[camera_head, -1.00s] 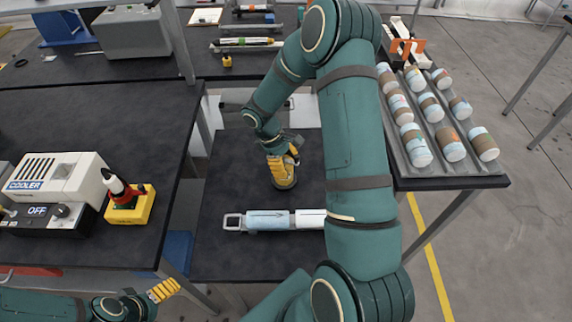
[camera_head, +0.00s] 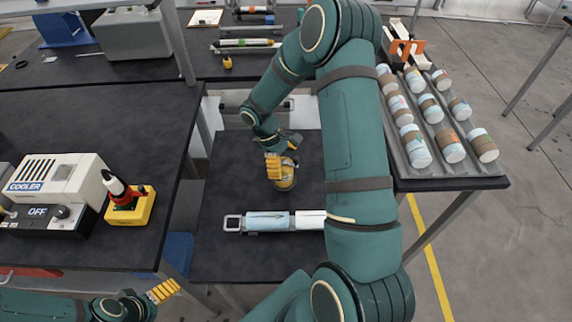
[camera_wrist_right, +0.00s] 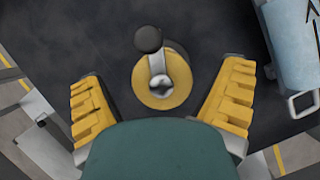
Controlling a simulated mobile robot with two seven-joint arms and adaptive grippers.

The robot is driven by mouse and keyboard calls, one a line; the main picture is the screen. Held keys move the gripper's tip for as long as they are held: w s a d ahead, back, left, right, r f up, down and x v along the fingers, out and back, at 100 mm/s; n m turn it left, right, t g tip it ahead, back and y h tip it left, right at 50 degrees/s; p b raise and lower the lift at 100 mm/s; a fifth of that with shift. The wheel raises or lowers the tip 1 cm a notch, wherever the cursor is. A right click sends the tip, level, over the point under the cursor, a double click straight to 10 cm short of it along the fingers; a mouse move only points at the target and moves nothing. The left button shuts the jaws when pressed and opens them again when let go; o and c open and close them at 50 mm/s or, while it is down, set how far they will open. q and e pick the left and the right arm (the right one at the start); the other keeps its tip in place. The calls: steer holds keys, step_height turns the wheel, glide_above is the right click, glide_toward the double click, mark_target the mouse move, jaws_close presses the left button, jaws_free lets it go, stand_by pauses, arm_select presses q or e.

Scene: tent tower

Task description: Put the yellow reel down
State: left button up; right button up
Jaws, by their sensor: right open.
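The yellow reel (camera_wrist_right: 178,90) stands on the dark middle table, with a grey crank and a black knob on top, seen in the right wrist view. In the head view the reel (camera_head: 286,180) shows partly behind my right gripper (camera_head: 277,167). In the right wrist view my right gripper (camera_wrist_right: 164,106) is open, with one yellow-padded finger on each side of the reel and gaps between. My left gripper (camera_head: 164,291) is at the lower left of the head view, away from the reel; its jaw opening is not clear.
A light-blue and white tube (camera_head: 266,222) with a grey end loop lies in front of the reel. A ribbed tray (camera_head: 401,150) of several cans stands at the right. A cooler box (camera_head: 60,177) and a yellow-based device (camera_head: 131,208) stand on the left table.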

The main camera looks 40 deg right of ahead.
steer(key=p+v, duration=0.1)
steer(key=v, duration=1)
steer(key=shift+f, duration=0.1)
